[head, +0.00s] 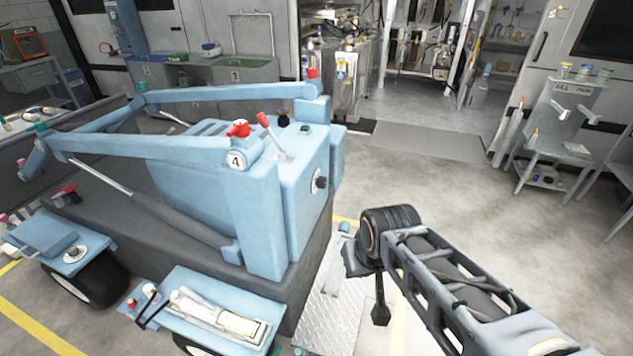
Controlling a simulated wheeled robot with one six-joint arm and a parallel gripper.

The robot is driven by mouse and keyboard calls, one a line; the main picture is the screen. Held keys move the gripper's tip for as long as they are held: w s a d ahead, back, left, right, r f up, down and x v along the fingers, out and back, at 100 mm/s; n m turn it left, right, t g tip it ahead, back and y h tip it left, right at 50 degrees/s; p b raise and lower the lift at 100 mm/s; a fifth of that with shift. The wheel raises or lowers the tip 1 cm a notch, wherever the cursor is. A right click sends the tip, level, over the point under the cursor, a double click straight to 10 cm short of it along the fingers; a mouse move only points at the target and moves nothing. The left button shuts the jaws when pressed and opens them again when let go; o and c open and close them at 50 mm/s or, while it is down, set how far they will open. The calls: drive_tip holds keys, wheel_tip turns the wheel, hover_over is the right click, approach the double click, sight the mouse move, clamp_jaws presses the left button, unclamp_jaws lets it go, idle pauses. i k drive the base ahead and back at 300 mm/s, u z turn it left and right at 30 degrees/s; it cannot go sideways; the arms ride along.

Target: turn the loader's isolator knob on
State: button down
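The loader (305,195) is a light blue machine at the left centre, with lift arms and a plate marked 4. A round black knob (320,182) sits on its right-hand end face. A dark knob (283,118) and a red lever (272,130) stand on its top. A red cap-like part (238,129) sits above the plate marked 4. I cannot tell from the picture which one is the isolator knob or how it is set. My gripper (366,285) hangs low to the right of the loader, apart from these parts; its fingers are partly hidden and dark.
A checker-plate step (330,318) lies below my gripper. A blue tray (205,330) with tools juts out at the loader's near side. Open concrete floor lies to the right, with a grey stand (555,125) beyond it. Cabinets line the back.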

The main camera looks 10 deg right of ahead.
sight(322, 181)
drive_tip(key=u, duration=3.3)
drive_tip(key=k, duration=1.4)
drive_tip(key=z, duration=2.05)
drive_tip(key=i, duration=0.5)
